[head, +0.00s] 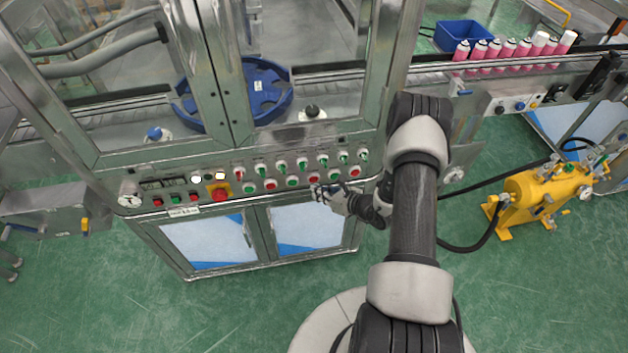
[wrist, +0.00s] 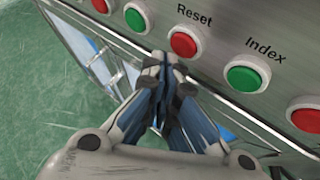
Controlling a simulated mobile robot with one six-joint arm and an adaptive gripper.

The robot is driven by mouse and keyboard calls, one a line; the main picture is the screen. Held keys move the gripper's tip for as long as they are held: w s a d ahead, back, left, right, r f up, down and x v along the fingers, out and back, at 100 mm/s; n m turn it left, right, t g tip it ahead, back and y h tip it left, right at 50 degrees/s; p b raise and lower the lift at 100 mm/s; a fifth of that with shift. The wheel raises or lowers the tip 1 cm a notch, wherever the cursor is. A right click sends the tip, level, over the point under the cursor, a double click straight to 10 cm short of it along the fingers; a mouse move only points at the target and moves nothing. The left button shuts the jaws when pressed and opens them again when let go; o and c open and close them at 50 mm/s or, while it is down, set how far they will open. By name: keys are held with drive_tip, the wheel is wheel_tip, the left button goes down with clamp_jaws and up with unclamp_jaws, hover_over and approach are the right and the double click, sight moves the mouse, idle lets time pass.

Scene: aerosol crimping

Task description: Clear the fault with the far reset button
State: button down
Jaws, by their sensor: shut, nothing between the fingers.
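In the wrist view a red button (wrist: 184,44) in a white ring sits under the label "Reset". It appears to be the red button (head: 314,178) in the lower row of the head view. My gripper (wrist: 165,62) is shut and empty, its fingertips just below and left of that button in the wrist view, apparently apart from it. In the head view my gripper (head: 317,191) is in front of the panel, close under this button. The exact gap cannot be told. Other labels are too small to read in the head view, so a second reset button cannot be identified.
A green button (wrist: 246,76) labelled "Index" is right of the red one; another green button (wrist: 138,17) is left. A red emergency stop (head: 220,194) on yellow is further left. Selector switches (head: 302,163) line the row above. Glass doors (head: 310,30) stand above the panel.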

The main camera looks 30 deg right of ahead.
drive_tip(key=shift+w, duration=0.2)
idle(0.7)
drive_tip(key=shift+w+d+b, duration=0.15)
drive_tip(key=shift+w+b, duration=0.1)
drive_tip(key=shift+b, duration=0.1)
drive_tip(key=shift+w+d, duration=0.1)
drive_tip(key=shift+w, duration=0.25)
idle(0.8)
drive_tip(key=shift+s, duration=0.15)
drive_tip(key=shift+s+a, duration=0.25)
drive_tip(key=shift+s, duration=0.4)
drive_tip(key=s, duration=0.2)
drive_tip(key=s+a, duration=0.1)
drive_tip(key=s, duration=0.1)
drive_tip(key=shift+s+a+p, duration=0.2)
drive_tip(key=shift+s+p, duration=0.1)
drive_tip(key=shift+s, duration=0.1)
idle(0.4)
